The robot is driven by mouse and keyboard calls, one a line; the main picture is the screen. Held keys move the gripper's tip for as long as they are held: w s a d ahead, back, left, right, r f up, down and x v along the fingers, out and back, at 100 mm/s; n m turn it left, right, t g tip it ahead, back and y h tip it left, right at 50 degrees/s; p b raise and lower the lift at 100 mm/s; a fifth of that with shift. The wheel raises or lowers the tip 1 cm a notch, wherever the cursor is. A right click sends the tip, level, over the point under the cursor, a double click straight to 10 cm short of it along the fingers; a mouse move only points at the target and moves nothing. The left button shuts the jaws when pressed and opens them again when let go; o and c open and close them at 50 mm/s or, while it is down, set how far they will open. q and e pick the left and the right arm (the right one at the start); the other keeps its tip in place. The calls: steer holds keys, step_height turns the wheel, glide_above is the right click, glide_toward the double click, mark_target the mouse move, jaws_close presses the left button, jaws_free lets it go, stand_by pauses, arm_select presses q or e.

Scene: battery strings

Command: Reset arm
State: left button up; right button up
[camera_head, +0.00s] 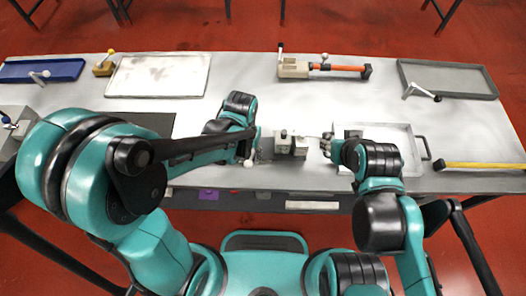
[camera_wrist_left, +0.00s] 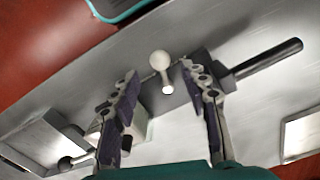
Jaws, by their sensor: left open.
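My left gripper (camera_head: 250,160) is low over the front middle of the table, left of a small grey fixture (camera_head: 291,145). In the left wrist view the left gripper (camera_wrist_left: 163,75) is open, with dark pads on both fingers. A lever with a white ball knob (camera_wrist_left: 159,60) shows between its fingertips; I see no contact. A black handle (camera_wrist_left: 268,58) lies beyond the right finger, and a grey block (camera_wrist_left: 135,118) is partly hidden by the left finger. My right gripper (camera_head: 326,146) is right of the fixture, near the light tray; its fingers are too small to read.
The light tray (camera_head: 418,178) is at front right, with a yellow bar (camera_head: 486,166) beyond it. At the back are a blue tray (camera_head: 70,71), a pale board (camera_head: 157,64), an orange-handled fixture (camera_head: 340,68) and a grey tray (camera_head: 450,68).

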arm_select(q)
steer(key=shift+r, duration=0.45)
steer(key=shift+f, duration=0.1)
arm_select(e)
steer(key=shift+r, duration=0.3)
arm_select(q)
steer(key=shift+a, duration=0.1)
steer(key=s+a+r+n+t+b, duration=0.3)
steer(key=a+r+t, duration=0.4)
steer(key=a+r, duration=0.3)
steer(key=shift+s+a+b, duration=0.35)
steer(key=shift+a+b, duration=0.15)
steer(key=shift+a, duration=0.05)
arm_select(e)
step_height(320, 180, down, 4)
steer(key=shift+f, duration=0.1)
